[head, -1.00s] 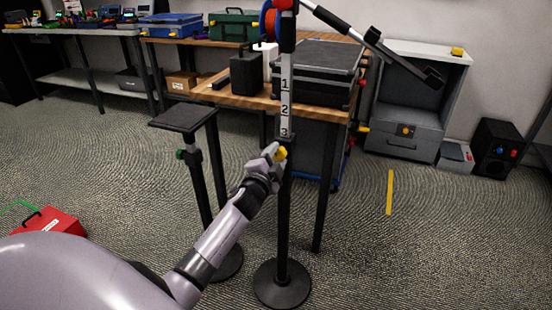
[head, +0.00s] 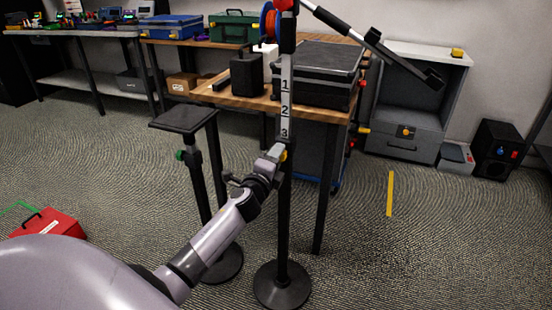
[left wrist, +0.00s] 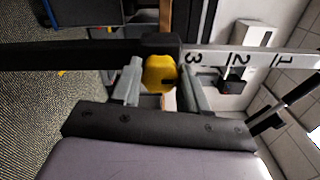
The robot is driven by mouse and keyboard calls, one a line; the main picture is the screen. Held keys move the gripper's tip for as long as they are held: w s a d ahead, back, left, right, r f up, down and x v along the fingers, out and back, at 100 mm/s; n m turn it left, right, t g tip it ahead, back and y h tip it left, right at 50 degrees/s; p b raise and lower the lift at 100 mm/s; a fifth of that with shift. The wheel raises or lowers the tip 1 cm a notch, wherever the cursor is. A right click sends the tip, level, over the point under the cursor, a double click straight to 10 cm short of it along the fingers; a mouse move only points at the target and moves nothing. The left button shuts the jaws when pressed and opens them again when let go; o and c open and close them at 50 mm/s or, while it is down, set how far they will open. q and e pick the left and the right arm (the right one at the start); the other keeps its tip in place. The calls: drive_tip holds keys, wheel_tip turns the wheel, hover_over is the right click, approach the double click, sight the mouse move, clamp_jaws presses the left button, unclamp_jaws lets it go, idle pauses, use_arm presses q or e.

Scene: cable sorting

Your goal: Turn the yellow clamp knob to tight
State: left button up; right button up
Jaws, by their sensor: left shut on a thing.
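The yellow clamp knob (left wrist: 158,74) sits on the black collar of the stand's post, just below the mark 3 of the white numbered scale (left wrist: 235,58). In the head view the knob (head: 283,155) is mostly hidden by my left gripper (head: 275,154). My left gripper (left wrist: 160,84) is shut on the knob, with one finger on each side of it in the left wrist view. The stand's post (head: 284,220) rises upright from a round black base (head: 283,286). My right gripper is in neither view.
A wooden-topped table (head: 255,103) with a black case (head: 318,75) stands behind the post. A smaller black stand (head: 184,118) is to the left. A red toolbox (head: 48,226) lies on the floor at left. Floor to the right is mostly clear.

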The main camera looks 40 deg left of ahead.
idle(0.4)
use_arm(q)
drive_tip(key=o, duration=1.1)
drive_tip(key=shift+c, duration=0.2)
drive_tip(key=p+v, duration=0.1)
drive_tip(key=v, duration=0.6)
drive_tip(key=shift+s, duration=0.15)
drive_tip(key=s+d+f+n+g+h, duration=0.35)
drive_tip(key=s+d+f+n, duration=0.5)
drive_tip(key=s, duration=0.35)
drive_tip(key=s+d+f+n+g+h, duration=0.35)
drive_tip(key=s+d+f+n, duration=0.35)
drive_tip(key=s+d, duration=0.45)
wheel_tip(320, 180, up, 10)
drive_tip(key=s+a+p, duration=0.1)
drive_tip(key=a+p, duration=0.2)
drive_tip(key=p, duration=0.9)
drive_tip(key=shift+f+y, duration=0.25)
drive_tip(key=shift+y, duration=0.15)
